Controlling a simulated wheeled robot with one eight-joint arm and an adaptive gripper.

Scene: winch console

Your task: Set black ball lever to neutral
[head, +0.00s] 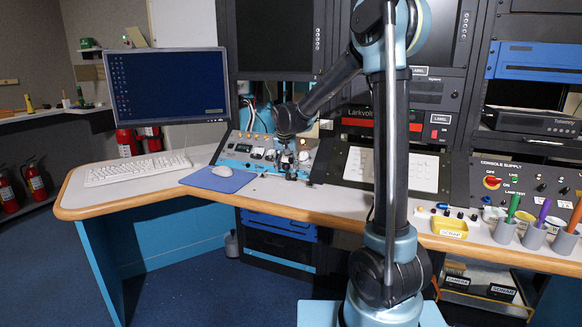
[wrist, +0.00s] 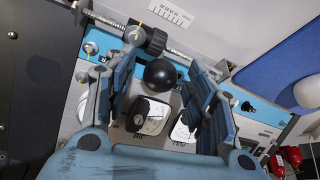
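The black ball lever shows in the wrist view as a round black ball (wrist: 160,74). It lies between the two fingers of my gripper (wrist: 163,88), with a gap on each side. The fingers are spread and hold nothing. The ball hides its own shaft, so I cannot tell the lever's tilt. There the arm and gripper hide the ball.
A blue mouse mat (head: 217,180) with a white mouse (head: 222,171) is left of the gripper. A keyboard (head: 137,169) and monitor (head: 168,85) stand further left. A white keypad panel (head: 418,171) is to the right.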

